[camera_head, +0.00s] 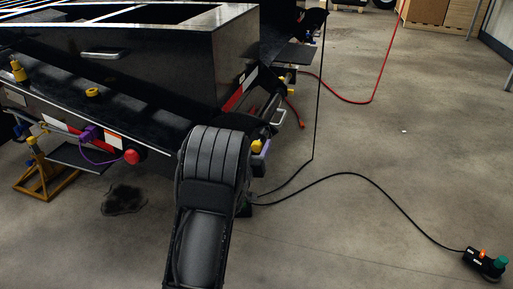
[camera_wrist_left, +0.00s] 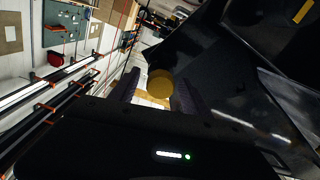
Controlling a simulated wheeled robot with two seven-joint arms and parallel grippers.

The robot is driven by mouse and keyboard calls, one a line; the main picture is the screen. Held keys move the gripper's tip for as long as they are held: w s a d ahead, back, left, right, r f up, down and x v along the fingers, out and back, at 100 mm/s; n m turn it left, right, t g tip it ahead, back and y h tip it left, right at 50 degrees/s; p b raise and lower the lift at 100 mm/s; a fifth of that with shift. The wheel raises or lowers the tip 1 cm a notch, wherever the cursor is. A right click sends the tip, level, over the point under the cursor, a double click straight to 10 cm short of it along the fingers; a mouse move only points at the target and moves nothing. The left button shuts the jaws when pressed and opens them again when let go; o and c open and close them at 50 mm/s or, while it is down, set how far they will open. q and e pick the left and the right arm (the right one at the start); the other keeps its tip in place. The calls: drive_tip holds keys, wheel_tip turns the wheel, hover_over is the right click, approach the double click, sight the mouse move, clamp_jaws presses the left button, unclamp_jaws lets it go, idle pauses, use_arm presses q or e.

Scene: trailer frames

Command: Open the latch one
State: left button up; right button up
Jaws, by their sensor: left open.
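A round yellow knob (camera_wrist_left: 160,83), seemingly the latch part, shows between the two dark fingers of my left gripper (camera_wrist_left: 156,97) in the left wrist view. The fingers are open and spread to either side of it; whether they touch it I cannot tell. In the head view my dark left arm rises in front of the trailer's (camera_head: 150,70) corner and hides most of that gripper. A yellow piece (camera_head: 257,146) shows just right of the arm, at the trailer's edge. My right gripper is not in view.
The trailer's near edge carries a yellow knob (camera_head: 92,92), a purple connector (camera_head: 88,133) and a red knob (camera_head: 131,156). A yellow stand (camera_head: 45,177) is at the left. A black cable (camera_head: 385,195) crosses the floor to a plug (camera_head: 485,264). The right floor is otherwise largely clear.

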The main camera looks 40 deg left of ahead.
use_arm(q)
clamp_jaws()
idle(0.5)
idle(0.8)
